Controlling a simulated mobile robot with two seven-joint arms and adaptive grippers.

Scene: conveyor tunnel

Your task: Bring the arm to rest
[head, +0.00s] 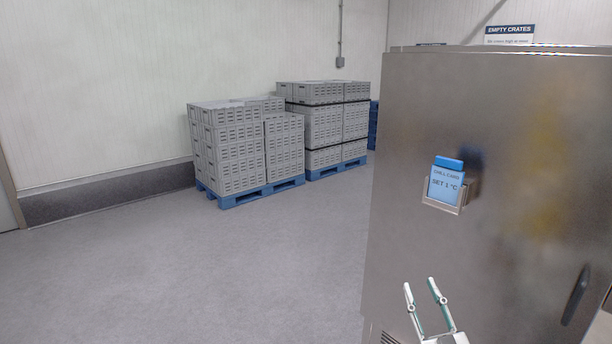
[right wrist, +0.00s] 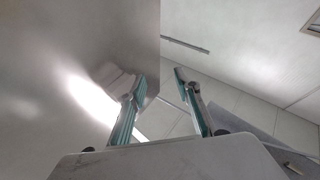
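My right gripper (head: 420,286) is at the lower right of the head view, in front of the steel cabinet (head: 480,240). Its two fingers point up and stand apart with nothing between them. In the right wrist view the fingers (right wrist: 156,82) are also spread, with the grey metal surface on the left and the pale ceiling on the right. My left gripper is in neither view.
A blue and white "SET 1 °C" card (head: 445,185) sits in a small holder on the cabinet, which has a dark handle (head: 576,295). Grey crates (head: 235,150) stand stacked on blue pallets (head: 262,194) by the far wall. The floor (head: 200,270) at left is clear.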

